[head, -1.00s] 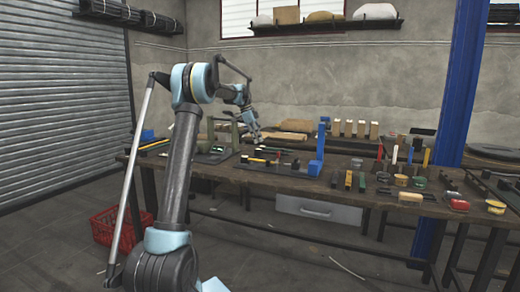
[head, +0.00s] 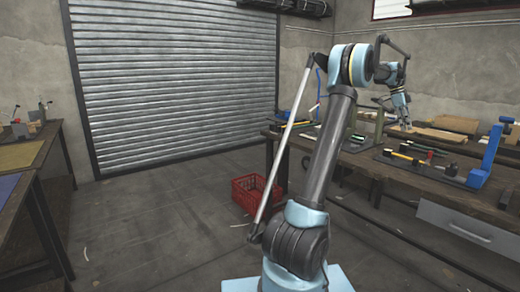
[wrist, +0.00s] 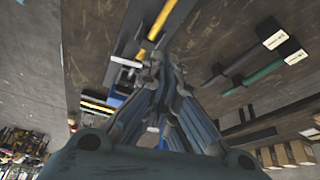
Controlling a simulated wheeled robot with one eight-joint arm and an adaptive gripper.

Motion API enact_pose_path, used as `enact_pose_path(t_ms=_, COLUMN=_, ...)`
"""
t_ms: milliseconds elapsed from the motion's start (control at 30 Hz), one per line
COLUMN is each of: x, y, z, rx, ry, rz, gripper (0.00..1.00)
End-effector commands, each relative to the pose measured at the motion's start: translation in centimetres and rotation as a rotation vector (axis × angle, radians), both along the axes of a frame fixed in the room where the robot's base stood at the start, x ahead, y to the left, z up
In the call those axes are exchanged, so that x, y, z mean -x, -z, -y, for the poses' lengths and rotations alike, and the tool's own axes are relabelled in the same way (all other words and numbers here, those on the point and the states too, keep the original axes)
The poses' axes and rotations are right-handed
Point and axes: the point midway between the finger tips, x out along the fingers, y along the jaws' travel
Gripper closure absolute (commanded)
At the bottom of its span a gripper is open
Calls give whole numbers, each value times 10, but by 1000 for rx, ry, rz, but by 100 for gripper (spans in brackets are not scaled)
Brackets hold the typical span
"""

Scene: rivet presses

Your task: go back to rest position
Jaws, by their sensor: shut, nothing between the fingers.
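My gripper (head: 406,126) is at the end of my light-blue and black arm, above the left part of the workbench (head: 365,157). In the wrist view my gripper (wrist: 160,62) has its fingers together, with nothing between them.
A red crate (head: 248,190) stands on the floor left of the bench, close behind my arm in the picture. A second bench (head: 35,150) is at the far left. A blue upright press (head: 487,157) stands on the bench. Open floor lies before the roller shutter (head: 180,80).

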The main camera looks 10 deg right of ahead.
Motion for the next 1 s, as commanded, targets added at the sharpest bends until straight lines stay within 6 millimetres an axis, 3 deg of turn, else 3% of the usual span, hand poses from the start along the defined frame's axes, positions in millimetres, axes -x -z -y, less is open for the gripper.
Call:
enact_pose_path(t_ms=167, x=-11, y=-10, z=-41, rx=-23, ry=-102, rz=2, gripper=100)
enact_pose_path(t_ms=533, x=-24, y=-28, z=-188, rx=-101, ry=-498, rz=-1, gripper=100)
enact_pose_path(t_ms=767, x=-13, y=-27, z=-278, rx=-141, ry=-748, rz=-8, gripper=100)
enact_pose_path(t_ms=1000, x=13, y=-16, z=-366, rx=-176, ry=-1009, rz=-16, gripper=100)
